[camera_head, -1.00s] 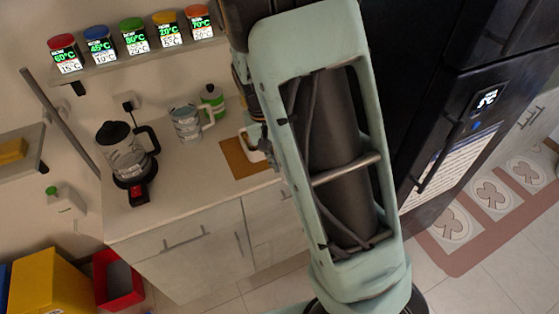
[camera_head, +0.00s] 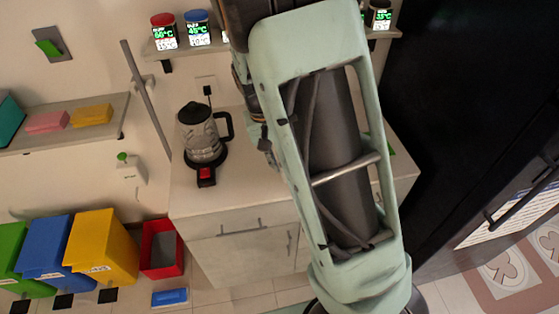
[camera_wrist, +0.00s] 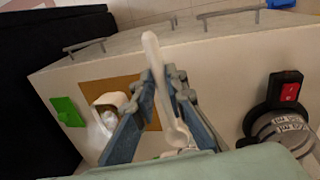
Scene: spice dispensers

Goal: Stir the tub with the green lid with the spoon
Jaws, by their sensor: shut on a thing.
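My gripper (camera_wrist: 162,82) is shut on a white spoon (camera_wrist: 150,46) in the wrist view, above the counter. The spoon's long handle sticks out past the fingertips, and its other end lies between the blue-grey fingers. The head view hides the gripper and spoon behind my arm. The tub with the green lid is not visible now. The shelf of labelled tubs shows a red-lidded tub (camera_head: 164,32), a blue-lidded tub (camera_head: 199,28) and a black-lidded tub (camera_head: 379,16); my arm covers the part between.
A kettle (camera_head: 203,136) stands on the counter (camera_head: 188,186). A dark fridge (camera_head: 455,100) stands right. Coloured bins (camera_head: 100,245) stand left.

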